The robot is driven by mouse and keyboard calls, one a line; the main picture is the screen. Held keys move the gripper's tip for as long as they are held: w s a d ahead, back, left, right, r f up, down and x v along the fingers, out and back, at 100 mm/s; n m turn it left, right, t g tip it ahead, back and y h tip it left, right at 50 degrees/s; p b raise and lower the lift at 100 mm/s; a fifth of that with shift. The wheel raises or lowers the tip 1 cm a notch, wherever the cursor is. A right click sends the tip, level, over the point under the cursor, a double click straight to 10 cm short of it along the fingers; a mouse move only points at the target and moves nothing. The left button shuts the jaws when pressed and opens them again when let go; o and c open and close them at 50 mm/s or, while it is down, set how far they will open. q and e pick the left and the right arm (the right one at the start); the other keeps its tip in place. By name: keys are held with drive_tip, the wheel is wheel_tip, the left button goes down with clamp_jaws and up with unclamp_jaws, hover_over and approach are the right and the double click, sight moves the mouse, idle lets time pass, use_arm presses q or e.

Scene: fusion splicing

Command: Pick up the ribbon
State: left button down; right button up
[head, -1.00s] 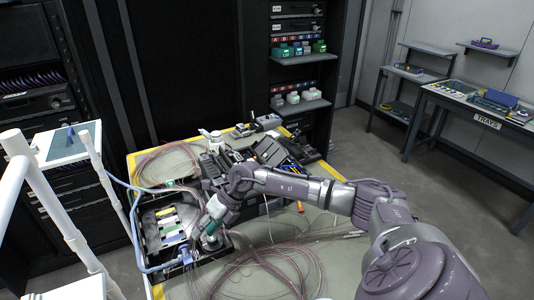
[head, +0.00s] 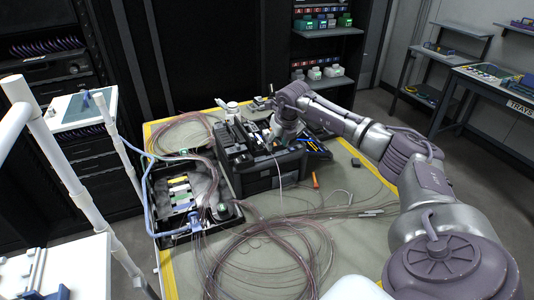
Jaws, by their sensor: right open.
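Thin purplish fibre ribbons lie in loose loops (head: 262,262) over the front of the work table; I cannot tell which single ribbon is the task's one. Another coil (head: 178,136) lies at the table's back left. A thin pale strand (head: 279,174) hangs down the front of the dark splicing unit (head: 258,174). My right gripper (head: 271,146) points down over this unit with its jaws open. Its fingertips are small here, and I cannot tell whether they touch anything. My left gripper is not in view.
A black tray (head: 158,222) with coloured pieces and a round dark container (head: 223,210) stands at the left. A blue cable runs along its side. An orange tool (head: 315,180) lies right of the unit. White posts (head: 62,180) stand at the left. The table's right side is mostly clear.

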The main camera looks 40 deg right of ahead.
sight(271, 153)
drive_tip(key=b+x, duration=0.2)
drive_tip(key=x, duration=0.1)
drive_tip(key=b+x, duration=0.1)
drive_tip(key=shift+w+a+f, duration=0.2)
drive_tip(key=shift+w+a, duration=0.15)
drive_tip(key=shift+w, duration=0.15)
drive_tip(key=shift+w+d+f+b, duration=0.15)
drive_tip(key=shift+w+f+b, duration=0.05)
drive_tip(key=shift+f+b, duration=0.15)
drive_tip(key=shift+r, duration=0.15)
drive_tip(key=shift+s, duration=0.1)
clamp_jaws()
